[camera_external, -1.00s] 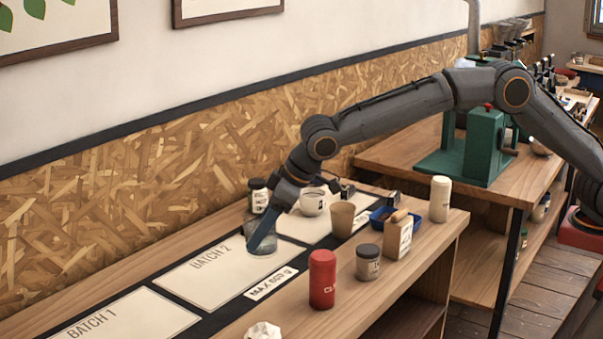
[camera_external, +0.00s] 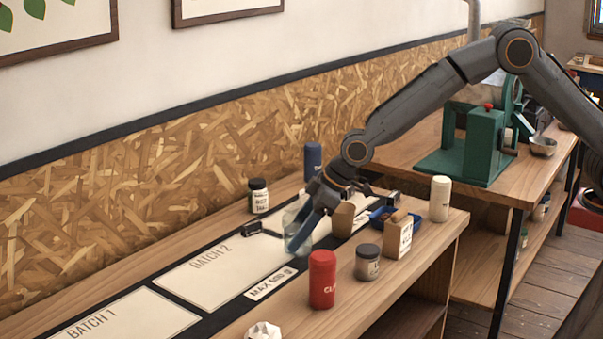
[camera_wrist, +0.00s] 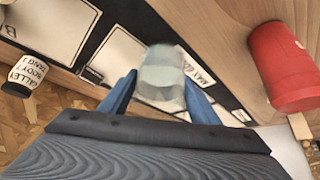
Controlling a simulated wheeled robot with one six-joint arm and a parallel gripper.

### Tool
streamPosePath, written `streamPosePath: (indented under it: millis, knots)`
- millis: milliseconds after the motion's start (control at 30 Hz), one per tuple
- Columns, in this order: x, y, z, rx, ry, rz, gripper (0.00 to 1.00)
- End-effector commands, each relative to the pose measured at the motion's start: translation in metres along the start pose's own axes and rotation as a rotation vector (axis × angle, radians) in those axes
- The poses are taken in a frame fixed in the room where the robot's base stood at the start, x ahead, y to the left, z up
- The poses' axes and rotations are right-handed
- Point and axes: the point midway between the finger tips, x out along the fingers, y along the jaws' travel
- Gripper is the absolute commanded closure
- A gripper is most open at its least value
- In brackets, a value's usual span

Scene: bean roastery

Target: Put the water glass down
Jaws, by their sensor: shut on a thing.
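The water glass (camera_external: 297,238) is clear and sits between the blue fingers of my gripper (camera_external: 305,228), over the black mat near the right end of the Batch 2 card. In the wrist view the glass (camera_wrist: 162,75) is held between the two fingertips of my gripper (camera_wrist: 160,92), which is shut on it. I cannot tell whether its bottom touches the counter. The fingers and arm hide part of what stands behind.
A red canister (camera_external: 322,280) stands in front of the glass, with a grey-lidded jar (camera_external: 368,262) beside it. A brown cup (camera_external: 343,220) stands close to the right of my gripper. A dark jar (camera_external: 258,196) stands behind left. The Batch 2 card (camera_external: 215,272) is bare.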

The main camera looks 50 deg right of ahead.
Motion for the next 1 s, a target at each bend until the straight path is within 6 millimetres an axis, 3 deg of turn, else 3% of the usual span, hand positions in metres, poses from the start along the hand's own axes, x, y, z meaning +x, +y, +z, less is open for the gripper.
streamPosePath:
  millis: [300,700,733,833,1000]
  knots:
    - [0.028,0.0,0.018,0.001,0.0,0.0,0.8]
    - [0.034,0.0,0.021,0.0,0.002,0.001,0.8]
    - [0.034,0.0,0.022,0.001,0.0,0.0,0.39]
    - [0.033,0.0,0.021,0.001,0.0,0.0,0.25]
    - [0.033,0.0,0.021,0.001,0.0,0.0,0.25]
